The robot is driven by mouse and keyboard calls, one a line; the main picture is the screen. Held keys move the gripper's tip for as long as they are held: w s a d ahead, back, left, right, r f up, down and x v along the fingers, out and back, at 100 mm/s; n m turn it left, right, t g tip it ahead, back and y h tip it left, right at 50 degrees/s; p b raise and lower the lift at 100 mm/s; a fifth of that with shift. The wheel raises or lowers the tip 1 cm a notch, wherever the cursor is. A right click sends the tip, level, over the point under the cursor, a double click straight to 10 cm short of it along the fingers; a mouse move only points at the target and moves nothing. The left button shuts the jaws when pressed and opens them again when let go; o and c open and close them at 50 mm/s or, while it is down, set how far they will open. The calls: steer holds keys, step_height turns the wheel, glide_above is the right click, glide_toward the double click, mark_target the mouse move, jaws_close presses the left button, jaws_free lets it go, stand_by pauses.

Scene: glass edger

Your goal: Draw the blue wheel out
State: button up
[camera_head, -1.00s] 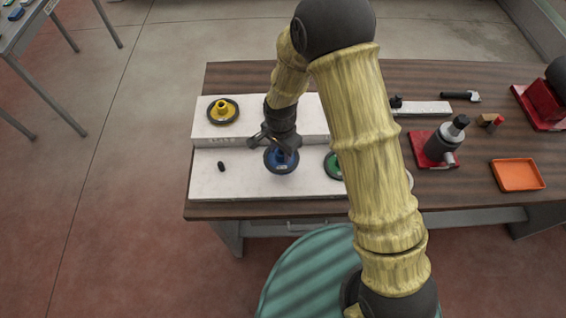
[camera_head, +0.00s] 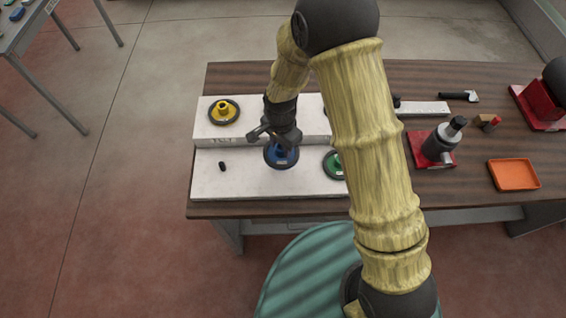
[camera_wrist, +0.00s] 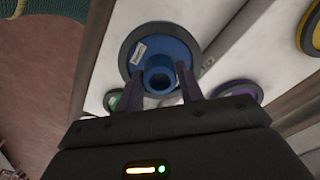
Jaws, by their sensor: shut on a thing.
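The blue wheel (camera_head: 281,156) has a dark rim and a raised hub, and is at the white stand's lower front step (camera_head: 245,178). In the wrist view the blue wheel (camera_wrist: 172,40) fills the upper middle, with a small label on its face. My gripper (camera_head: 281,147) is shut on its hub; the fingers (camera_wrist: 158,90) stand on both sides of it in the wrist view. I cannot tell whether the wheel is clear of the step.
A green wheel (camera_head: 336,164) is close on the right, partly behind my arm. A yellow wheel (camera_head: 223,111) is on the raised rear step. A small black peg (camera_head: 222,167) is on the left. A purple-rimmed wheel (camera_wrist: 238,92) shows in the wrist view.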

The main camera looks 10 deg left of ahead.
step_height(320, 180, up, 3)
steer(key=shift+f+p, duration=0.1)
steer(key=shift+p, duration=0.6)
